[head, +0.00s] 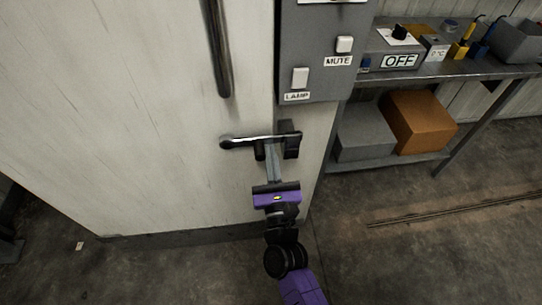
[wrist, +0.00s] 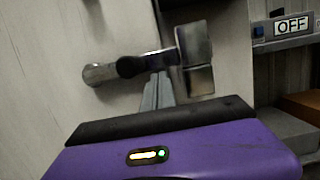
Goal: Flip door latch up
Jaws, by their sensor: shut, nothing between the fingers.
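The door latch (head: 240,142) is a dark metal lever lying roughly level on the white door, with its rounded end to the left and its mount (head: 290,140) at the door's right edge. The latch also shows in the wrist view (wrist: 100,73), level with a slight tilt. My gripper (head: 271,149) is shut and empty, its grey fingers pointing at the latch from just below. In the wrist view the fingertips (wrist: 158,80) are at the lever's lower edge, near its mount. I cannot tell whether they touch it.
A vertical dark door handle (head: 219,50) is above the latch. A grey switch box (head: 315,75) labelled MUTE and LAMP is above right. A metal shelf (head: 450,72) with boxes stands to the right. The floor in front is clear.

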